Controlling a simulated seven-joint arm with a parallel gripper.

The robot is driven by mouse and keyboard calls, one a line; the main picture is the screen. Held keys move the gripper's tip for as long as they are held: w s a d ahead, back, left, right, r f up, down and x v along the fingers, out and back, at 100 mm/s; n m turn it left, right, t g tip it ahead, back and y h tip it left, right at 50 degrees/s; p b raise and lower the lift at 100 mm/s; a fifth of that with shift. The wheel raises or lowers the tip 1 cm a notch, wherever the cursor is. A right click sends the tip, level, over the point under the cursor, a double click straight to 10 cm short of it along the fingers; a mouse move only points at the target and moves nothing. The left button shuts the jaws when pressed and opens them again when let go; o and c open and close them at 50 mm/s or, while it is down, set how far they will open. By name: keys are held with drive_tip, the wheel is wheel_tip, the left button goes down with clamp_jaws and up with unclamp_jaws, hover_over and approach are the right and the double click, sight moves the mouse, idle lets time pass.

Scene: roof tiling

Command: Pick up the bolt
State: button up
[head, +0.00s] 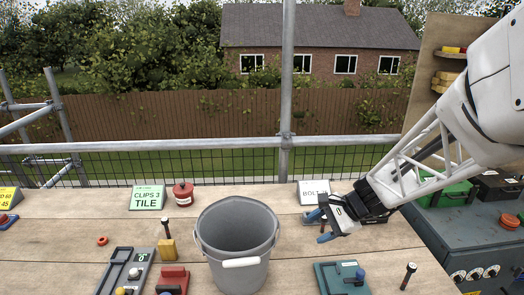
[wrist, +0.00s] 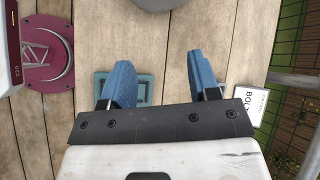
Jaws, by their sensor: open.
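A white card lettered "BOLT" (head: 313,191) stands at the back of the bench; it also shows at the right of the wrist view (wrist: 252,105). No bolt is clearly visible beside it or between my fingers. The wrist view shows the gripper (wrist: 162,82) over bare wood, with a teal plate (wrist: 144,88) partly behind the left finger.
A grey bucket (head: 207,258) stands left of my gripper. A teal fixture with a blue knob (head: 328,280) sits at the front. A grey fixture (head: 115,272) and red block (head: 172,279) lie left. A scaffold rail (head: 190,145) runs behind; a dark cabinet (head: 440,240) stands right.

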drive_tip(key=w+d+f+m+t+y, duration=0.2)
drive_tip(key=w+d+f+m+t, duration=0.1)
drive_tip(key=w+d+f+m, duration=0.5)
drive_tip(key=m+t, duration=0.4)
drive_tip(key=m, duration=0.1)
approach(322, 232)
drive_tip(key=shift+h, duration=0.4)
drive_tip(key=r, duration=0.1)
drive_tip(key=w+a+r, duration=0.1)
drive_tip(key=w+r, duration=0.1)
drive_tip(key=r, duration=0.1)
drive_tip(key=shift+a+r, duration=0.1)
drive_tip(key=shift+a, duration=0.3)
drive_tip(key=shift+x, duration=1.3)
drive_tip(key=shift+x, duration=2.6)
